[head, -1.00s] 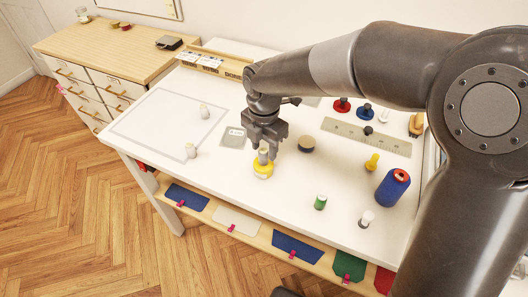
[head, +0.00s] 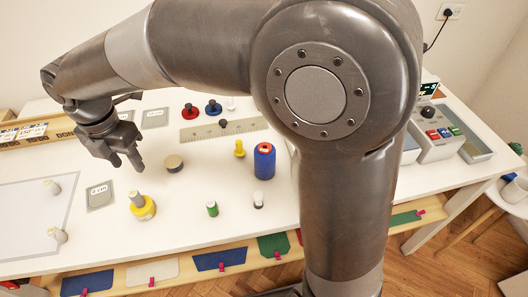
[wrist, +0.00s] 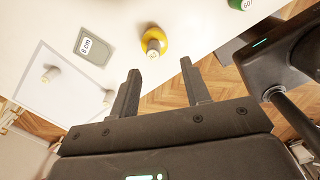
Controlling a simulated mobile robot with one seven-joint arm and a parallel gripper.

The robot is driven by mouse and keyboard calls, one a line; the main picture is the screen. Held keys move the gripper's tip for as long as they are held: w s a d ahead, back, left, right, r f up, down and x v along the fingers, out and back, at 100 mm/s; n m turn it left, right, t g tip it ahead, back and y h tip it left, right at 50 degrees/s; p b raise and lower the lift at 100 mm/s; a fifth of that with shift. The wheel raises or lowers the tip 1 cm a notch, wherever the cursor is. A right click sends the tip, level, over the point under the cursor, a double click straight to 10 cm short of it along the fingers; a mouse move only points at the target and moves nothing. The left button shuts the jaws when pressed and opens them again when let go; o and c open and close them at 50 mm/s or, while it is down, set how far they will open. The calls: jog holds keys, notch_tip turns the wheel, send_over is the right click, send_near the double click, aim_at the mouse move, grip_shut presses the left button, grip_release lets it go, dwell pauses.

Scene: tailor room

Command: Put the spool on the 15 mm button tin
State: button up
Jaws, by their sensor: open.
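A small pale spool (head: 137,198) stands on a round yellow tin (head: 147,212) near the table's front edge. In the wrist view the spool (wrist: 152,47) sits on the yellow tin (wrist: 164,37), which shows around it. I cannot read a size on the tin. My gripper (head: 128,164) is open and empty, raised behind the spool and apart from it. In the wrist view the gripper (wrist: 160,70) has its two fingers spread, with nothing between them. A round dark tin with a tan top (head: 173,163) stands further back to the right; no size is readable on it.
Two pale spools (head: 52,187) (head: 57,235) stand on the outlined mat (head: 22,218) at left. A card (head: 100,195) lies beside the yellow tin. A green spool (head: 212,209), a white-topped piece (head: 258,200), a blue spool (head: 264,162) and a ruler (head: 225,129) are to the right.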

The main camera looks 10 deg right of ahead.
jog(key=s+d+r+m+t, duration=0.1)
jog(key=d+r+m+t, duration=0.1)
jog(key=d+m, duration=0.75)
jog(key=s+d+r+m+t, duration=0.1)
jog(key=d+r+m, duration=0.2)
jog(key=d+m, duration=0.65)
jog(key=s+d+m+t, duration=0.1)
jog(key=s+d+m, duration=0.3)
jog(key=d+m, duration=0.2)
jog(key=s+d+f+m+t, duration=0.1)
jog(key=s+d+m, duration=0.3)
jog(key=d, duration=0.5)
jog(key=shift+s+d+f+m, duration=0.15)
jog(key=shift+d+f+m, duration=0.15)
jog(key=shift+m, duration=0.8)
